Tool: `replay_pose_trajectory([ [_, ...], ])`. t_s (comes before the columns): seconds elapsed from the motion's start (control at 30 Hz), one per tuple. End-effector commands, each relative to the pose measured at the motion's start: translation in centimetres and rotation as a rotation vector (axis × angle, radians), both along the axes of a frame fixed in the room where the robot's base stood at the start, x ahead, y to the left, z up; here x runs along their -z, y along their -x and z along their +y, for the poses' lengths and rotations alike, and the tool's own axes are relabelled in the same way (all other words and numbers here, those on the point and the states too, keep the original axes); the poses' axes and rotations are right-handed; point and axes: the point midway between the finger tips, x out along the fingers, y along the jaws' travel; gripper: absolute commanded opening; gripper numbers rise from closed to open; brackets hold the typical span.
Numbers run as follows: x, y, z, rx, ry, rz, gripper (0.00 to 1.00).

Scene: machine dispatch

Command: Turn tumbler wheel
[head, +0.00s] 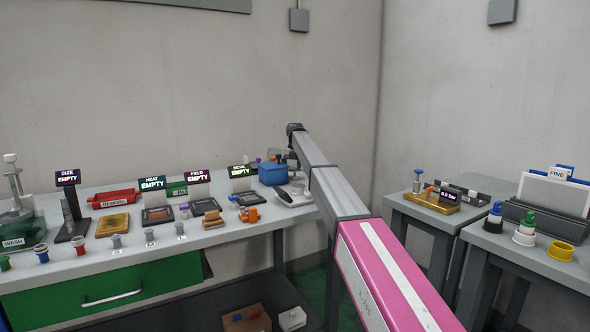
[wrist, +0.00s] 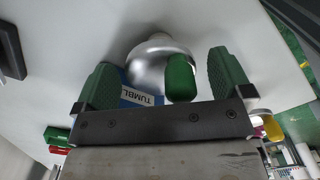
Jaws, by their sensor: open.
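A rounded silver metal piece (wrist: 150,62) with a green cylindrical knob (wrist: 180,78) shows in the wrist view; I take it for the tumbler wheel and its handle. A blue part with a label reading "TUMBL" (wrist: 140,97) lies beside it, partly hidden by my gripper. My gripper (wrist: 168,72) is open, its two green-padded fingers on either side of the silver piece and knob. The knob is nearer the right finger, with a gap visible; contact cannot be told. In the head view, the blue box (head: 273,173) stands at the bench's right end, beside my arm.
The long grey bench (head: 225,236) carries several stations with small screens, a red tray (head: 113,198) and small coloured-top parts. A pale dish-like piece (head: 294,197) lies near its right end. Another grey table (head: 435,214) stands to the right, past a floor gap.

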Motion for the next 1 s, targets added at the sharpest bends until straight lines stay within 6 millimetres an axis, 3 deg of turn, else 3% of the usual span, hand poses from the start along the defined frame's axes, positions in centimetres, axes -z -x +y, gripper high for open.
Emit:
replay_pose_trajectory([
  [0.27,0.35,-0.02,0.01,0.000,0.000,0.000,0.97],
  [0.37,0.35,-0.01,0.01,0.000,0.000,0.000,0.71],
  [0.43,0.35,-0.01,0.01,0.000,0.000,0.000,0.48],
  [0.77,0.33,0.00,0.01,0.024,0.000,0.000,0.48],
  [1.0,0.32,0.01,-0.03,0.139,-0.001,0.000,0.48],
])
